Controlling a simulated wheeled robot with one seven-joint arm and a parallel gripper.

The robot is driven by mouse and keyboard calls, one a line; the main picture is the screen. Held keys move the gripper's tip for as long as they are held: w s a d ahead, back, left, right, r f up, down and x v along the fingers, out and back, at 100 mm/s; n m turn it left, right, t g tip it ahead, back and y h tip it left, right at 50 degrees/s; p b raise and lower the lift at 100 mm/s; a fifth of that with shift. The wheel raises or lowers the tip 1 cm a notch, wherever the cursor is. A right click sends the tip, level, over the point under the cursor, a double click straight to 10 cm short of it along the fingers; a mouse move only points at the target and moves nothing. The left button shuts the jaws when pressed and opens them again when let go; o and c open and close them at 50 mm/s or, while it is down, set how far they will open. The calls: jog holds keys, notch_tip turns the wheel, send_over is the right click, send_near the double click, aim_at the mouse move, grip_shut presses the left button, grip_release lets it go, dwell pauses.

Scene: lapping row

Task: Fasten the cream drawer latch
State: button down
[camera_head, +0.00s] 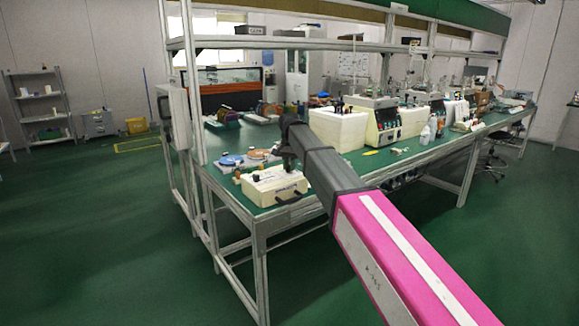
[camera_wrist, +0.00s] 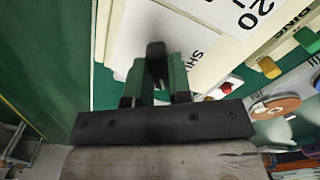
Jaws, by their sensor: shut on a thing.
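A cream box with dark lettering (camera_head: 268,188) stands on the near end of the green bench. A black handle (camera_head: 289,196) is on its front. My gripper (camera_head: 285,158) is lowered at the top of this box, largely hidden behind my dark arm link. In the wrist view, the two green-sided fingers (camera_wrist: 156,78) are closed around a narrow black piece (camera_wrist: 156,52) in front of a white lettered panel (camera_wrist: 172,32). I cannot tell whether this black piece is the latch, or how it is set.
Blue and orange discs (camera_head: 231,160) lie behind the box. A bench post (camera_head: 195,90) rises at the left. The floor in front of the bench is clear.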

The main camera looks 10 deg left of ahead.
aim_at(289, 166)
jog(key=n, duration=0.5)
jog(key=shift+n, duration=0.3)
jog(key=n, duration=0.5)
jog(key=shift+n, duration=0.4)
jog(key=c, duration=1)
grip_release()
jog(key=shift+c, duration=0.2)
notch_tip(289, 166, up, 11)
jog(key=shift+f, duration=0.1)
